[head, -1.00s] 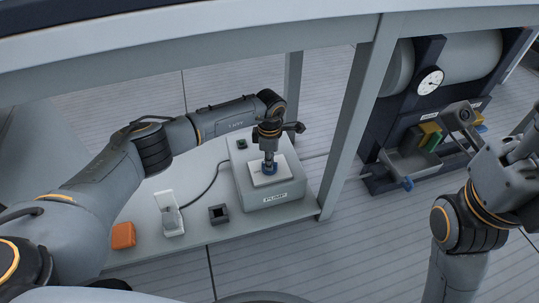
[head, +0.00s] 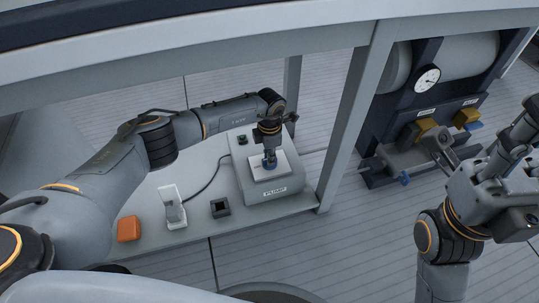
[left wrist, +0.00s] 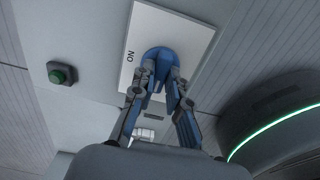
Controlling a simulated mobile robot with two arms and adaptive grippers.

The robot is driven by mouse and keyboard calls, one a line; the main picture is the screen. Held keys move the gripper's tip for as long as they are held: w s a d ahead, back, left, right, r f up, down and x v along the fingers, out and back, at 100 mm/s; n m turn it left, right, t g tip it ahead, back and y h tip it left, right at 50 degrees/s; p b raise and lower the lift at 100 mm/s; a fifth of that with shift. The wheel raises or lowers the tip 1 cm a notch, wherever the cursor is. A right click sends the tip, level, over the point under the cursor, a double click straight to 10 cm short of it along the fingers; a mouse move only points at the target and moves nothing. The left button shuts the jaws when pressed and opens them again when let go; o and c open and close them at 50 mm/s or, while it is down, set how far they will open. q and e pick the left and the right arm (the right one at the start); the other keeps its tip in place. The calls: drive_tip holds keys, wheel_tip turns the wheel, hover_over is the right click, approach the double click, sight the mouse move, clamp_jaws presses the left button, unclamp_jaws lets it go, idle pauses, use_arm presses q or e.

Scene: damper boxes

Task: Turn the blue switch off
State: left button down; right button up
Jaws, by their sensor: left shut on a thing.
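The blue switch (head: 269,163) is a knob on a white plate (head: 284,174) on top of the grey pump box (head: 255,191). My left gripper (head: 269,157) comes down on it from above. In the left wrist view the blue switch (left wrist: 158,54) is between the two fingertips of my left gripper (left wrist: 160,77), which is shut on it. Lettering that seems to read ON is on the white plate (left wrist: 182,22) beside the knob. The fingers hide part of the switch. My right arm's hand (head: 500,190) is at the right edge, away from the pump box; its finger state is unclear.
A green button (head: 242,140) is on the pump box. An orange block (head: 129,229), a white stand (head: 173,208) and a dark square holder (head: 220,208) are on the table. A frame post (head: 345,120) separates it from a machine with a gauge (head: 427,79).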

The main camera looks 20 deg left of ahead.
use_arm(q)
drive_tip(key=c, duration=1.3)
unclamp_jaws()
drive_tip(key=shift+r, duration=0.15)
wheel_tip(320, 180, up, 12)
drive_tip(key=shift+f, duration=0.15)
